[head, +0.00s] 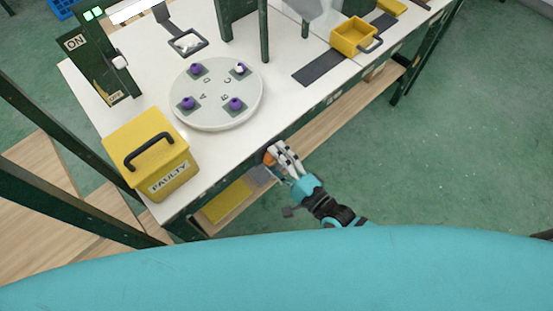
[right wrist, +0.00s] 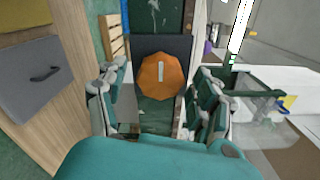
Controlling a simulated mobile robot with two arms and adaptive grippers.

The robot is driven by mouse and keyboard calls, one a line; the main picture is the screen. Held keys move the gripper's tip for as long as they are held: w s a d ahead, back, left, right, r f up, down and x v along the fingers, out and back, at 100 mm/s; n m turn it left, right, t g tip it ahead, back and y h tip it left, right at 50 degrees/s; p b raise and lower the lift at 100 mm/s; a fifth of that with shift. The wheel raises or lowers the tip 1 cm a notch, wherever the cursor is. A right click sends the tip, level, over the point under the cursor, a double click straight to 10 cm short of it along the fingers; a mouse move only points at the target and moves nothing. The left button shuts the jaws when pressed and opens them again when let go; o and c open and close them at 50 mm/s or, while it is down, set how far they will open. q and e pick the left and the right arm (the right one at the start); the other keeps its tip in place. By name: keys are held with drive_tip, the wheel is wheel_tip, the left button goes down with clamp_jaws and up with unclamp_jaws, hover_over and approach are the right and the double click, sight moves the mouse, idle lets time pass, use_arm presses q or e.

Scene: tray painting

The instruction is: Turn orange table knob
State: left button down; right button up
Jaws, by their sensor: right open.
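The orange knob (right wrist: 161,77) is a faceted disc with a pale mark on its face, centred in the right wrist view. In the head view the knob (head: 269,157) shows as a small orange patch at the table's front edge, partly hidden by my gripper. My right gripper (head: 279,152) is at the knob by the table's front edge. In the right wrist view the open fingers (right wrist: 158,100) stand on either side of the knob, with gaps showing. I cannot tell how near the fingertips are to its sides. My left gripper is not in view.
A round turntable (head: 215,118) with purple-topped pieces stands on the white table (head: 290,105). A yellow FAULTY box (head: 150,170) is at the near left corner. A lower shelf (head: 330,118) runs under the front edge. Green floor (head: 450,170) lies clear on the right.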

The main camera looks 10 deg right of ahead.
drive_tip(key=v, duration=1.2)
drive_tip(key=shift+f, duration=0.1)
drive_tip(key=s+d+f+n+g+h+p, duration=0.1)
drive_tip(key=d+f+n+g+h, duration=0.3)
drive_tip(key=f, duration=0.9)
drive_tip(key=s+d+f+n+g+h+p, duration=0.1)
drive_tip(key=d+f+n+g+h, duration=0.15)
drive_tip(key=d+f+n, duration=0.7)
drive_tip(key=s+f+n+g+h, duration=0.1)
drive_tip(key=s+f+g+h, duration=0.1)
drive_tip(key=s+f, duration=0.5)
drive_tip(key=s+a+f+n+g+h+p, duration=0.1)
drive_tip(key=s+f+g, duration=0.4)
drive_tip(key=s, duration=1)
wheel_tip(320, 180, down, 2)
drive_tip(key=shift+f+n+h, duration=0.25)
drive_tip(key=shift+n+h, duration=0.2)
drive_tip(key=shift+h, duration=0.1)
